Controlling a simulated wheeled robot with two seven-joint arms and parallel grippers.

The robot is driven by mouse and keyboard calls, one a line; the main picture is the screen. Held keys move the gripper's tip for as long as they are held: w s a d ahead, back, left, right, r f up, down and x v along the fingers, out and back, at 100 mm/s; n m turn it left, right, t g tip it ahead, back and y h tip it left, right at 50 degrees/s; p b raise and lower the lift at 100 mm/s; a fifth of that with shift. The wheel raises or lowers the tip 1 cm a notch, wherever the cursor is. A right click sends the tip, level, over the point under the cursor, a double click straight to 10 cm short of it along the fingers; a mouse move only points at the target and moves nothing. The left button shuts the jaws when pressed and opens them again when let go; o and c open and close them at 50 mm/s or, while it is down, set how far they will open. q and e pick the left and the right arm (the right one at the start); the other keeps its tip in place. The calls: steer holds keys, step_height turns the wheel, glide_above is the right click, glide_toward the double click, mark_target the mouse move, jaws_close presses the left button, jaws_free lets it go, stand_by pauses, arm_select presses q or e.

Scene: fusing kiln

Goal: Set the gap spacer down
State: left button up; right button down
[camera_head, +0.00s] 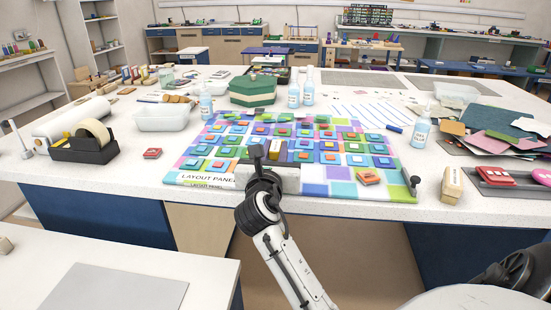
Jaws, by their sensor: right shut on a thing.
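The layout panel (313,187) lies flat near the front edge of the white worktable, covered with colored squares and small glass pieces. My right gripper (272,157) is over the front middle part of the panel, its arm reaching in from below. It is shut on a small piece between its dark fingers, where a narrow yellow-brown strip (281,154) shows. This appears to be the gap spacer, but the fingers and wrist hide most of it. I cannot tell whether it touches the panel. My left gripper is out of view.

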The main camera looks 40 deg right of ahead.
mark_target(274, 159)
steer(key=shift+f, duration=0.55)
steer(key=shift+f, duration=0.45)
steer(key=c, duration=1.5)
jaws_free()
steer(key=shift+c, duration=0.2)
steer(key=shift+s+a+r, duration=0.1)
steer(key=shift+a+r, duration=0.05)
steer(key=shift+r, duration=0.3)
steer(key=v, duration=0.7)
steer(key=shift+a, duration=0.1)
